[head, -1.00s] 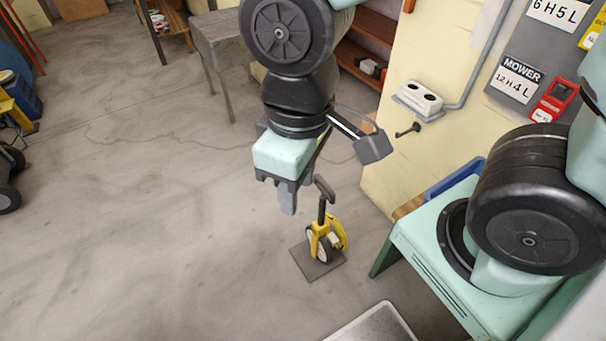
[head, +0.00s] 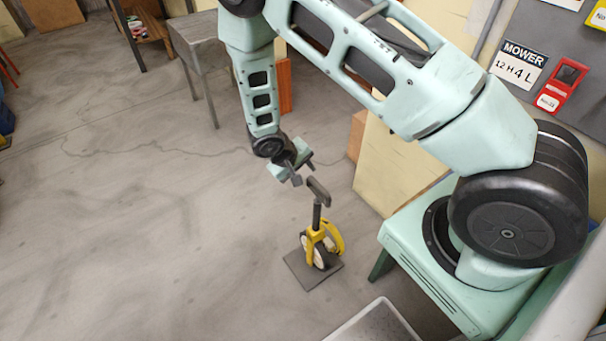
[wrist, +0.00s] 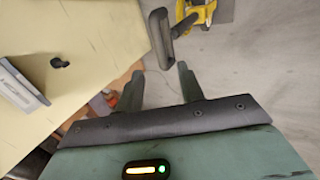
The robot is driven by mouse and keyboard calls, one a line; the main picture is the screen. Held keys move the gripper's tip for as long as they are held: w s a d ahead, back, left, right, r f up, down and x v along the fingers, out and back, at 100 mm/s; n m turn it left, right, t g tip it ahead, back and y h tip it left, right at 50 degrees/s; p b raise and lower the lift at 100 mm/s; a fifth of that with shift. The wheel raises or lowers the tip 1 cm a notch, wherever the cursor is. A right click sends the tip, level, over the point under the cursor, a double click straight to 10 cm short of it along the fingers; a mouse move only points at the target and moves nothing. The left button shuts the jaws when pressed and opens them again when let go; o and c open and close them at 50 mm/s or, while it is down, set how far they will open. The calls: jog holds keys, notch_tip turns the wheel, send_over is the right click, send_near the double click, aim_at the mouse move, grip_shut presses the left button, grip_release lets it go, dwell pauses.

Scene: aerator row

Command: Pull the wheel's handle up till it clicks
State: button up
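The wheel (head: 320,252), in a yellow fork, stands upright on a small dark plate (head: 299,268) on the floor in the head view. Its dark grey handle (head: 319,192) is a bar atop a short stem. The handle also shows at the top of the wrist view (wrist: 160,38), with part of the yellow fork (wrist: 205,5) behind it. My gripper (head: 304,172) is just above and left of the handle in the head view. In the wrist view its two fingers (wrist: 160,86) are apart with nothing between them, and the handle is beyond their tips.
A cream wall block (head: 385,165) stands right of the wheel; in the wrist view it fills the left, with a black knob (wrist: 60,62). A grey tray (head: 372,325) is at the bottom edge. A metal table (head: 197,30) stands behind. The floor left of the wheel is clear.

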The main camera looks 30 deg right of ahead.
aim_at(317, 186)
jog(key=b+x, duration=0.7)
jog(key=x, duration=0.3)
jog(key=shift+d+f, duration=0.15)
jog(key=shift+f, duration=0.2)
jog(key=shift+b+x, duration=0.8)
jog(key=shift+b, duration=0.15)
jog(key=shift+d, duration=0.15)
jog(key=c, duration=0.8)
